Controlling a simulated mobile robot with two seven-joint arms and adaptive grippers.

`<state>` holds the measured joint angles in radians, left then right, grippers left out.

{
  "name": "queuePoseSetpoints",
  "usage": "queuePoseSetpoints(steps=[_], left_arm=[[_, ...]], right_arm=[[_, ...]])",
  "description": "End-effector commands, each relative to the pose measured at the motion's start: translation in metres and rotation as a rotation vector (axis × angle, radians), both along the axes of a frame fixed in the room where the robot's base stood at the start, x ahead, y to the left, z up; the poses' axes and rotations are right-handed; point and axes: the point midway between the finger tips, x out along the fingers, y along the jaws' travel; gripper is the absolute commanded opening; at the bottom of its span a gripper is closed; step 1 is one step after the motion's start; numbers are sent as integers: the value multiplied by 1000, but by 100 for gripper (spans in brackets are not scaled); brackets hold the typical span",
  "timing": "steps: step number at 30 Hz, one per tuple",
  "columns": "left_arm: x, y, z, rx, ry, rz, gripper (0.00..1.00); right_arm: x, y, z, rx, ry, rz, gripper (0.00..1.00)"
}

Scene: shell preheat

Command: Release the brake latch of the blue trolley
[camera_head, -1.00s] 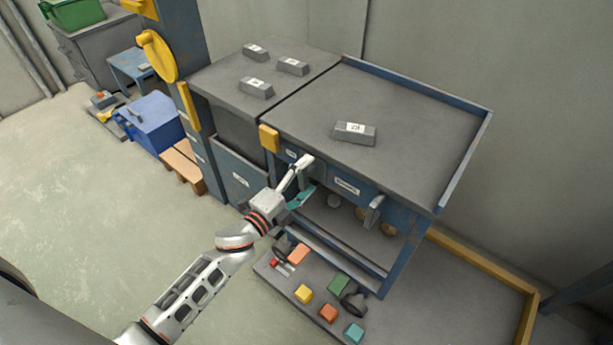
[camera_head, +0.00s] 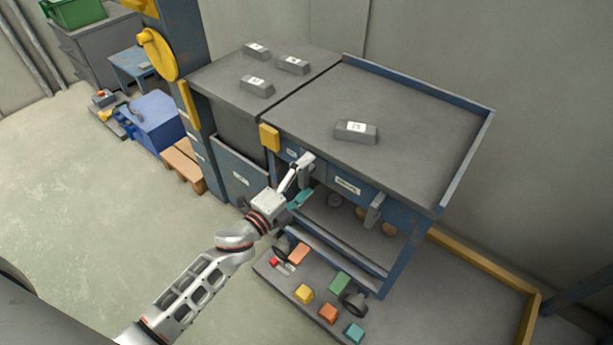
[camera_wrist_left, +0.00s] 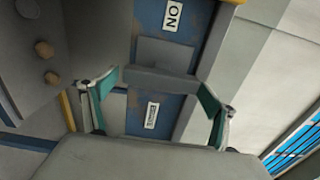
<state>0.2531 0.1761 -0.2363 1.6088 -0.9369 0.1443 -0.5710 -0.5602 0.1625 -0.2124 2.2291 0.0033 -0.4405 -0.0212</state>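The blue trolley (camera_head: 466,159) has a grey top and a blue front panel. A grey bar-shaped handle (camera_wrist_left: 160,82), apparently the brake latch, crosses the panel in the left wrist view. My left gripper (camera_head: 308,181) is at the trolley's front, below the top's edge. Its two teal-padded fingers are spread wide, one on each side of the bar. I see gaps beside the bar and cannot tell whether a finger touches it. My right gripper is not in view.
A grey ingot (camera_head: 356,131) lies on the trolley top. Another grey handle (camera_head: 374,210) sits farther right on the front. Below is a low grey platform with coloured blocks (camera_head: 339,283) and trolley wheels. A yellow-edged rail (camera_head: 484,262) runs at the right.

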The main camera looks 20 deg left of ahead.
Motion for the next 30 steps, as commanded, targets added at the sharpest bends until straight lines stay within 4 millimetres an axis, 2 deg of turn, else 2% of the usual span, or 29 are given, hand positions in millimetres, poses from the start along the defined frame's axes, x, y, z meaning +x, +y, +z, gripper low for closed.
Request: queuePoseSetpoints(steps=[7, 11, 21, 25, 30], left_arm=[[-2, 1, 0, -2, 1, 0, 86], [-13, 5, -1, -2, 2, 1, 86], [-75, 27, -1, -2, 4, 0, 86], [-95, 34, -1, -1, 3, 0, 86], [-109, 40, 0, -1, 0, 0, 86]], right_arm=[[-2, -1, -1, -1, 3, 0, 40], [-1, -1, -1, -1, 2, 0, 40], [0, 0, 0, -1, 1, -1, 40], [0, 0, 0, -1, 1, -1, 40], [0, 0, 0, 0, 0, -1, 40]])
